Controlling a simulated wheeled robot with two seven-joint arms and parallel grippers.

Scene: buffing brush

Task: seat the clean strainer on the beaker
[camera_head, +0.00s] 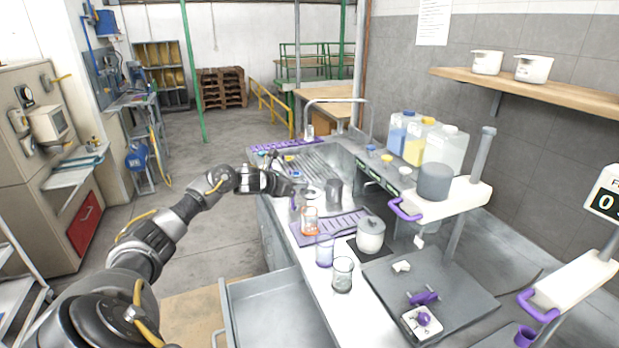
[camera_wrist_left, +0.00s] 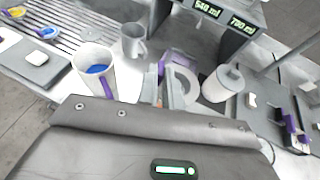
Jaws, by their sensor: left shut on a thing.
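My left gripper (camera_head: 292,186) reaches in over the counter beside the sink. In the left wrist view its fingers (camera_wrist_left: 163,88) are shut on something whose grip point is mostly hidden. A pale ring (camera_wrist_left: 184,86) shows just beyond the fingers and looks like the strainer, though this is hard to tell. Clear glass vessels stand on the counter: one with an orange band (camera_head: 310,220), one with a purplish tint (camera_head: 325,252) and a plain one (camera_head: 342,274). I cannot tell which is the task's beaker. My right gripper is not in view.
A white vessel with blue inside (camera_wrist_left: 95,72) and a grey mug (camera_wrist_left: 134,42) stand close to the gripper. A lidded white pot (camera_head: 370,236) stands beside the purple mat (camera_head: 345,224). An open drawer (camera_head: 278,306) juts out below the counter.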

